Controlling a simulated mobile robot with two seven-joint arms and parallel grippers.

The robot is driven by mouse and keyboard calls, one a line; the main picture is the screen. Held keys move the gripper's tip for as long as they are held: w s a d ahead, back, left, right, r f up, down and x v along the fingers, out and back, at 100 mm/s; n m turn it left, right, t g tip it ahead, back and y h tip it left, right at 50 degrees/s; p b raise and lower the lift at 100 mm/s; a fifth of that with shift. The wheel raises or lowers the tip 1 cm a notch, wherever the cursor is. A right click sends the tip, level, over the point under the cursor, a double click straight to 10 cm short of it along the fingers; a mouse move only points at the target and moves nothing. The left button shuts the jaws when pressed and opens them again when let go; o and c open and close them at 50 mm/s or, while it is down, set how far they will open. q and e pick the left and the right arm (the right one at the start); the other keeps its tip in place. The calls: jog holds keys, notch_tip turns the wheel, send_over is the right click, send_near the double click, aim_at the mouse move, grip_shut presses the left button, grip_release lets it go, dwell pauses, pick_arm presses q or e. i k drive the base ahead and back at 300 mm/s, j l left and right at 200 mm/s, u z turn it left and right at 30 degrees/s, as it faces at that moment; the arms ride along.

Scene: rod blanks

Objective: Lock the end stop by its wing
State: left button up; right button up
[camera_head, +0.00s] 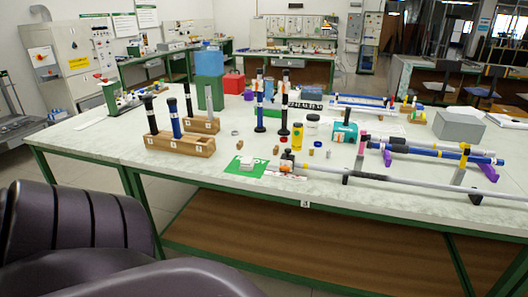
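A long grey rod (400,184) lies along the front right of the table, raised on small dark supports. At its left end is a small dark fitting with an orange part (287,165), which looks like the end stop. Its wing is too small to make out, so I cannot tell how it is turned. A green mat (232,170) with a small pale block (247,163) lies just left of it. Neither of my grippers is in view.
A wooden block (180,146) holding upright dark and blue rods stands at the left. Behind the long rod are a yellow cylinder (297,136), a teal box (345,132) and blue rods on purple supports. A grey box (458,126) stands at the right. The front left tabletop is clear.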

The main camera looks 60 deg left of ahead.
aim_at(285, 167)
jog(key=u, duration=1.7)
